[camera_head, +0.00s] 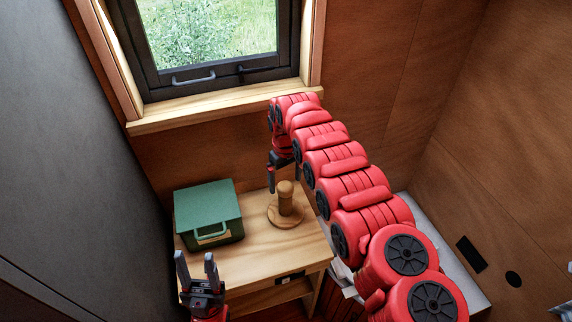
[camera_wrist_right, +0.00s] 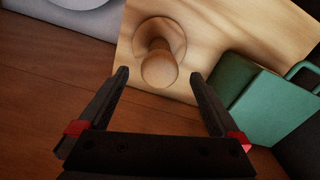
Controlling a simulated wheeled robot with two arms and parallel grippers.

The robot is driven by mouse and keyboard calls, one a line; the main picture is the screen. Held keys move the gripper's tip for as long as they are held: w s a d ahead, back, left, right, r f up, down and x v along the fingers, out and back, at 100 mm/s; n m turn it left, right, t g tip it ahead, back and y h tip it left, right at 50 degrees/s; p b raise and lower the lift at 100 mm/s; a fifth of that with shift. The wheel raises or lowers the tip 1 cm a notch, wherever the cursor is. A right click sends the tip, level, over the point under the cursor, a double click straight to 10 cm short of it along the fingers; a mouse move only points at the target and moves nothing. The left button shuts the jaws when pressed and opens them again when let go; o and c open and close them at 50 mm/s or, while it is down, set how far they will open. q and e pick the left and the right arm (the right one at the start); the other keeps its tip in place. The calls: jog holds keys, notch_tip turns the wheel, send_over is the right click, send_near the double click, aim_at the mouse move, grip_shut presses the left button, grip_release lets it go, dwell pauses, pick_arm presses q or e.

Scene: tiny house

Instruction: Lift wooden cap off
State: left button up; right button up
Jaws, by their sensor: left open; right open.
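A wooden post with a rounded wooden cap (camera_head: 285,187) stands upright on a round wooden base (camera_head: 272,214) on a small wooden table (camera_head: 259,256). In the right wrist view the cap (camera_wrist_right: 159,70) shows from above, between the fingertips in the picture. My right gripper (camera_head: 284,180) is open and empty, pointing down close to the cap. I cannot tell if its fingers reach around the cap. My left gripper (camera_head: 195,258) is open and empty near the table's front left corner, pointing up in the picture.
A green box (camera_head: 207,208) with a handle stands on the table left of the post. A window (camera_head: 210,50) with a wooden sill (camera_head: 222,109) is behind. A pale surface (camera_head: 455,262) lies at the right. The table top in front of the post is clear.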

jog(key=shift+f, duration=0.85)
jog(key=c, duration=1.4)
jog(key=shift+s+r+p, duration=0.1)
jog(key=shift+r+p, duration=1.6)
jog(key=shift+r, duration=0.35)
